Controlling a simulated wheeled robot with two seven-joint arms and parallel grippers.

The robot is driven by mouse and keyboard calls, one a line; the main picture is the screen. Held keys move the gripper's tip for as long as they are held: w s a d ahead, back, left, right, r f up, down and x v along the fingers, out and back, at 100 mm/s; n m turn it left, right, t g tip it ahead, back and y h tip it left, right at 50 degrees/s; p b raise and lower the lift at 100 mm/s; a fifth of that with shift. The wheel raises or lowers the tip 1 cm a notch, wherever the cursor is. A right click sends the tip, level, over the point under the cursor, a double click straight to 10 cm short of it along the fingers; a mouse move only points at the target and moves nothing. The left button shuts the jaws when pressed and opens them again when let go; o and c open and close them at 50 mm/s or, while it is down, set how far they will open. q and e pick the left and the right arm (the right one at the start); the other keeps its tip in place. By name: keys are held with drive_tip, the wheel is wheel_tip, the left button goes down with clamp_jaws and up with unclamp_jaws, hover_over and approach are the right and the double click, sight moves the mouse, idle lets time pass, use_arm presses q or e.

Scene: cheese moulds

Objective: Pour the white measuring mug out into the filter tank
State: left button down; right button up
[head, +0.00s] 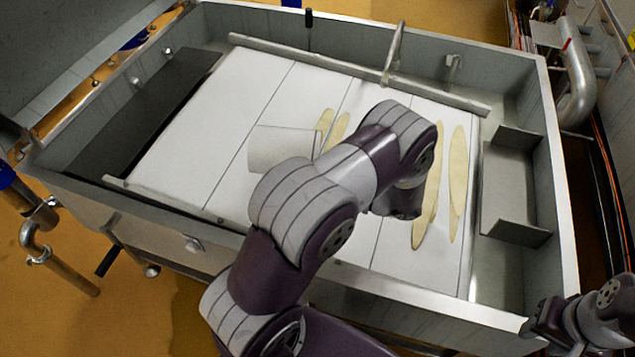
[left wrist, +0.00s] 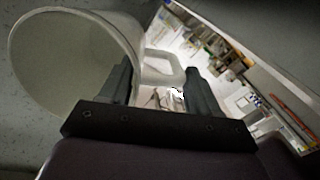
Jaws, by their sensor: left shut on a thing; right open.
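The white measuring mug (head: 281,147) is held tipped on its side above the filter tank (head: 420,309), left of my left arm in the head view. In the left wrist view the mug (left wrist: 75,60) shows its wide mouth and pale inside, and I see no contents there. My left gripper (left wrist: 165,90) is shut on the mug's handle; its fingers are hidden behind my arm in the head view. Pale yellow patches (head: 457,185) lie on the white tank floor, some beside the mug. My right gripper (head: 533,325) is open at the lower right corner, outside the tank.
The tank has raised metal walls, a bar (head: 300,58) along the back and an upright rod (head: 394,53). A metal bracket (head: 512,190) stands at its right end. Pipes (head: 577,75) run beyond the right wall. Yellow floor (head: 40,295) is at the left.

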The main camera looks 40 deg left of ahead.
use_arm(q)
drive_tip(key=shift+w+d+r+g+y+b, duration=0.15)
drive_tip(key=shift+g+y+b, duration=0.15)
drive_tip(key=shift+y+b, duration=0.25)
drive_tip(key=shift+d+g+y+b, duration=0.1)
drive_tip(key=shift+g+y+b, duration=0.25)
drive_tip(key=shift+y, duration=0.3)
idle(1.2)
